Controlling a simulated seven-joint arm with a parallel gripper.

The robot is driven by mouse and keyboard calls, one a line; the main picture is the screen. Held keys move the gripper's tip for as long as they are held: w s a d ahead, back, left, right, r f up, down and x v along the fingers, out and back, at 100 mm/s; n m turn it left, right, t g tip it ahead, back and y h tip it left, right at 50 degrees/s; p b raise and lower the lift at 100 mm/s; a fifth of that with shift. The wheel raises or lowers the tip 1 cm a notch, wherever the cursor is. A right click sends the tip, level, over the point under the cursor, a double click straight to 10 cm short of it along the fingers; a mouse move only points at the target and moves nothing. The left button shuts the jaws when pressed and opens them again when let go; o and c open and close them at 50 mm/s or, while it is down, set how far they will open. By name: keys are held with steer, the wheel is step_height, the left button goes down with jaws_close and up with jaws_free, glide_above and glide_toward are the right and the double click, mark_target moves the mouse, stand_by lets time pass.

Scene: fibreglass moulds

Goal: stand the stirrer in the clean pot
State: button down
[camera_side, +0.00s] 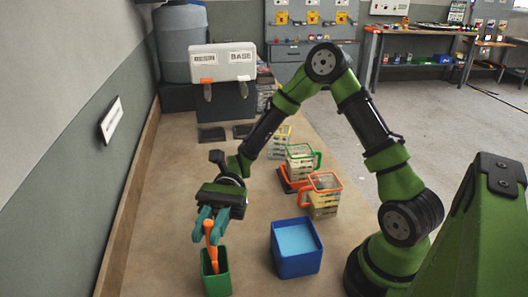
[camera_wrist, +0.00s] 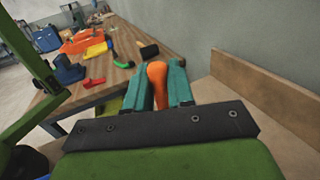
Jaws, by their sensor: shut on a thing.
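The orange stirrer (camera_side: 211,240) is upright with a slight tilt, and its rounded top end shows in the wrist view (camera_wrist: 157,76). My gripper (camera_side: 208,220) has its teal fingers closed around the stirrer's upper part, one on each side in the wrist view (camera_wrist: 158,88). The stirrer's lower end shows at the mouth of a green square pot (camera_side: 216,280) at the lower front. It looks to be inside the rim; how deep it reaches, and whether it touches the bottom, I cannot tell. No label shows which pot is the clean one.
A blue container (camera_side: 297,264) with light-blue contents stands right of the green pot. Behind it are an orange-rimmed jug (camera_side: 323,196), a green-rimmed jug (camera_side: 301,160) and a yellow-rimmed jug (camera_side: 279,142). A wooden ledge (camera_side: 128,215) runs along the left. Bench between pots is clear.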

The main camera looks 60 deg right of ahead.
steer(key=shift+f, duration=0.2)
steer(key=c, duration=0.9)
jaws_free()
steer(key=v, duration=1.7)
steer(key=shift+f, duration=0.1)
